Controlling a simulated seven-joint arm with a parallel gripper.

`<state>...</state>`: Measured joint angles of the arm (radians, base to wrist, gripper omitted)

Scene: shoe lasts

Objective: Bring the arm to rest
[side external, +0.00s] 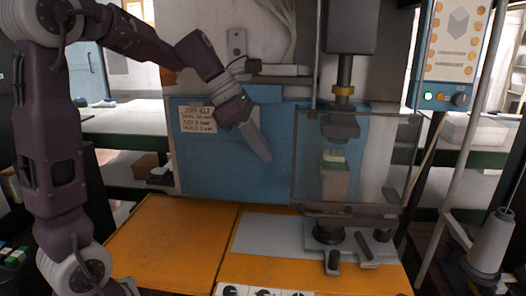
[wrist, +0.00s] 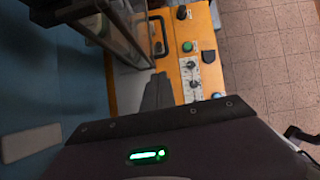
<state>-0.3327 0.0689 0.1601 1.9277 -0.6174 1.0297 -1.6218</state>
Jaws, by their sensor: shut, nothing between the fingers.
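My gripper (side external: 264,155) is at the end of my raised arm, in front of the blue panel (side external: 220,165) of the machine. Its fingers are together, point down to the right, and hold nothing. They are in the air, well above the orange table (side external: 175,235). In the wrist view the closed fingers (wrist: 157,92) show in front of the orange surface with its knobs and buttons (wrist: 191,46).
To the right stands a press with a clear guard (side external: 312,160) and a block (side external: 334,178) behind it. Metal clamps (side external: 365,247) lie on the table's right part. A control box (side external: 455,45) hangs at the upper right. The left of the table is clear.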

